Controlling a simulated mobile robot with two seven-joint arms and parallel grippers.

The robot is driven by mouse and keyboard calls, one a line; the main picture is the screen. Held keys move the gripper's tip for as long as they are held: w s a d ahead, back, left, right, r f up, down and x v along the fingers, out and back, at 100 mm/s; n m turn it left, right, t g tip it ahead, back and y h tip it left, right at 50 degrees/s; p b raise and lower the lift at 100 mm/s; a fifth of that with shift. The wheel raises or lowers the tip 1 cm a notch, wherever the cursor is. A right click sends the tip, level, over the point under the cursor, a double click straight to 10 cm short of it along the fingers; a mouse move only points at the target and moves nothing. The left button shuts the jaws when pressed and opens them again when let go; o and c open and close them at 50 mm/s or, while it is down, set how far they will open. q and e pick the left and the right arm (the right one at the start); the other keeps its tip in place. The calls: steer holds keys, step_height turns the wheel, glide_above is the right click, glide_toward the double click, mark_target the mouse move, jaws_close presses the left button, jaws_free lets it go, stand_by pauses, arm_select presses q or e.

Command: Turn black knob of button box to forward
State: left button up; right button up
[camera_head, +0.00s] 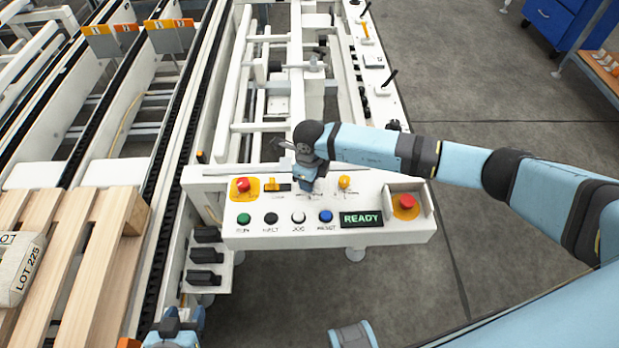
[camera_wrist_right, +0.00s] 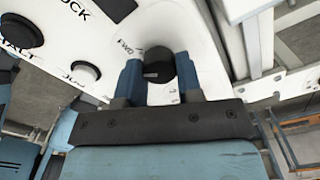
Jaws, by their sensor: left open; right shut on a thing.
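The white button box (camera_head: 285,238) stands at the end of the conveyor in the head view, with several buttons and a lit READY display. My right gripper (camera_head: 310,188) points down onto its upper row. In the right wrist view, the black knob (camera_wrist_right: 160,64) sits between the two blue fingers of my right gripper (camera_wrist_right: 158,80), which is shut on it. An FWD label (camera_wrist_right: 125,46) is printed beside the knob. I cannot tell which mark the knob points to. My left gripper (camera_head: 176,328) is open and empty at the bottom edge of the head view, away from the box.
Red stop buttons sit at the left (camera_head: 242,184) and right (camera_head: 407,202) of the panel. An orange-yellow knob (camera_head: 344,182) is just right of my right gripper. A wooden pallet (camera_head: 95,245) with a labelled sack (camera_head: 18,268) lies at left. The floor right of the box is clear.

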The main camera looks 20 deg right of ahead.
steer(key=shift+m, duration=1.6)
steer(key=o, duration=0.9)
steer(key=shift+o, duration=0.2)
step_height(320, 180, up, 14)
